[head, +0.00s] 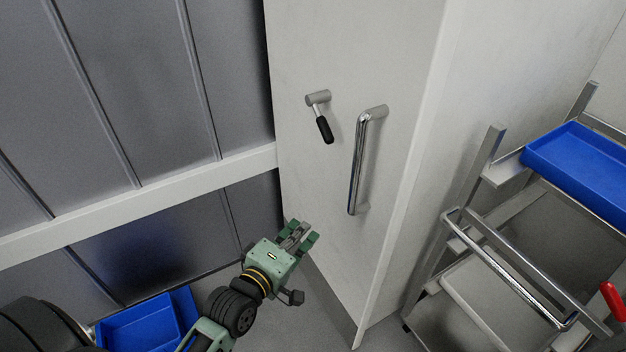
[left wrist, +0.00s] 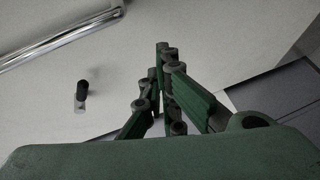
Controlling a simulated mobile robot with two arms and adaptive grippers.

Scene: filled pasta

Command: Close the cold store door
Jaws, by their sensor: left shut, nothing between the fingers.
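The cold store door (head: 330,170) is a tall white panel standing at an angle beside grey panelling; I cannot tell exactly how far it is open. It bears a long chrome bar handle (head: 355,160) and a small lever with a black grip (head: 324,130). My left gripper (head: 308,234) is shut and empty, low in front of the door face, below the handle. I cannot tell whether it touches the door. In the left wrist view, the shut fingers (left wrist: 165,70) point at the pale door surface (left wrist: 215,45), with the bar handle (left wrist: 60,38) at upper left.
A metal trolley (head: 470,225) with a blue tray (head: 580,165) and a red handle (head: 612,300) stands at the right. Blue bins (head: 140,325) lie at lower left. Grey panelling (head: 120,90) with a white rail (head: 140,203) fills the left. Some grey floor shows below the door.

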